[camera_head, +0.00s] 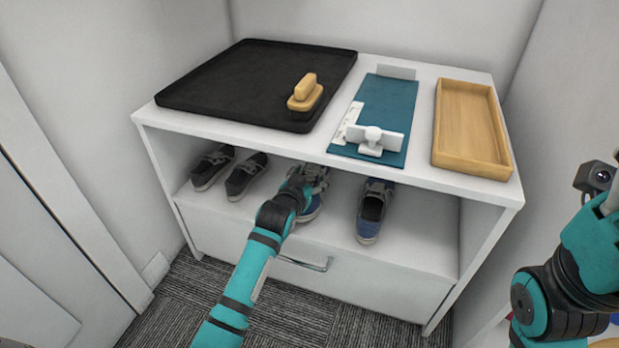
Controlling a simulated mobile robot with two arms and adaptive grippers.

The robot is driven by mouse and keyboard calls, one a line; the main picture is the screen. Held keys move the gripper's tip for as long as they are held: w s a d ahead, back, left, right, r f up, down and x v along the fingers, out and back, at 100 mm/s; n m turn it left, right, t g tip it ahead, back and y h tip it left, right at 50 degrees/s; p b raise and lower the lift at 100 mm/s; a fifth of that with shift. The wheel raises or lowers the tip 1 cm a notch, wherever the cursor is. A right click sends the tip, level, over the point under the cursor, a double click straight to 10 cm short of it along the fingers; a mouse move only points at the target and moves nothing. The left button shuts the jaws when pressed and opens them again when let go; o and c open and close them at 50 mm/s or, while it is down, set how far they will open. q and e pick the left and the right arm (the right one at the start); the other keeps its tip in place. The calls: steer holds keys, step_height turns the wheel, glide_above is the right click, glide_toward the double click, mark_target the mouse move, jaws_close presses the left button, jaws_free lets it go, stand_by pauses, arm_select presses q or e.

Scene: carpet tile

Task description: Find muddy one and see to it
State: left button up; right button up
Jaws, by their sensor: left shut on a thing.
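A cabinet (415,178) has an open shelf holding two pairs of shoes. A dark grey shoe (212,167) and its mate (246,176) stand side by side at the left of the shelf. A blue shoe (371,212) stands at the right. Another blue shoe (312,208) is in the middle, largely covered by my left gripper (311,178), which is shut on it. I cannot make out mud on any shoe from here. My right arm is at the right edge; its fingers are outside the picture.
On the cabinet top are a black tray (225,88) with a wooden-handled brush (305,93), a teal board (390,108) with white fittings, and an empty wooden tray (468,125). A drawer (360,285) is shut below the shelf. Walls stand close on both sides.

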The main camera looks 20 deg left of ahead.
arm_select(q)
steer(key=shift+f, duration=0.25)
steer(key=o, duration=1.7)
steer(key=shift+c, duration=0.2)
steer(key=shift+f, duration=0.1)
steer(key=v, duration=1.2)
